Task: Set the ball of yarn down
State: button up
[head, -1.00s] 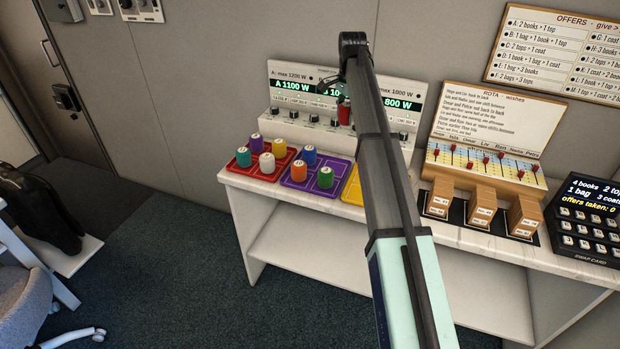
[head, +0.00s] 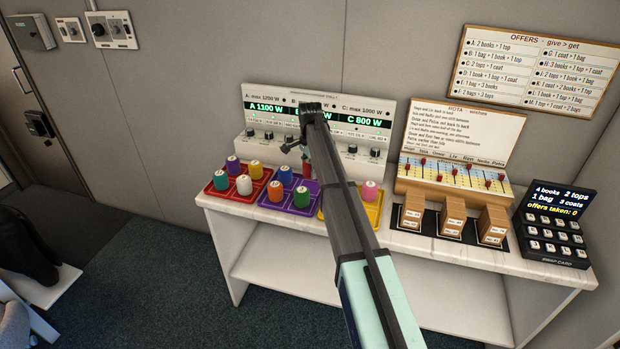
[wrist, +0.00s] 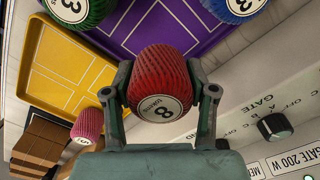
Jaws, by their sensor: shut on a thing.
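My gripper (wrist: 160,95) is shut on a red ball of yarn (wrist: 162,85) with a white label reading 8. In the head view the red ball (head: 307,170) shows small beside my arm, at the back of the purple tray (wrist: 190,40). In the wrist view it lies over the purple tray's edge; I cannot tell whether it touches the tray. A green ball (head: 302,196), a blue ball (head: 285,174) and an orange ball (head: 276,191) stand in the purple tray. My arm hides part of the trays.
A red tray at left holds several balls, including a white one (head: 244,185). A yellow tray (wrist: 50,60) at right holds a pink ball (head: 370,190). The control panel (head: 258,118) with knobs stands close behind. Wooden blocks (head: 452,215) and a keypad (head: 556,225) are further right.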

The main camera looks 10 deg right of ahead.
aim_at(310, 187)
jog(key=shift+f+p, duration=0.4)
jog(key=shift+f, duration=2.05)
jog(key=shift+f, duration=0.2)
jog(key=o, duration=1.2)
jog(key=shift+c, duration=0.2)
jog(key=shift+r, duration=0.1)
notch_tip(310, 187, up, 12)
jog(key=shift+r+b, duration=0.15)
jog(key=shift+b, duration=1)
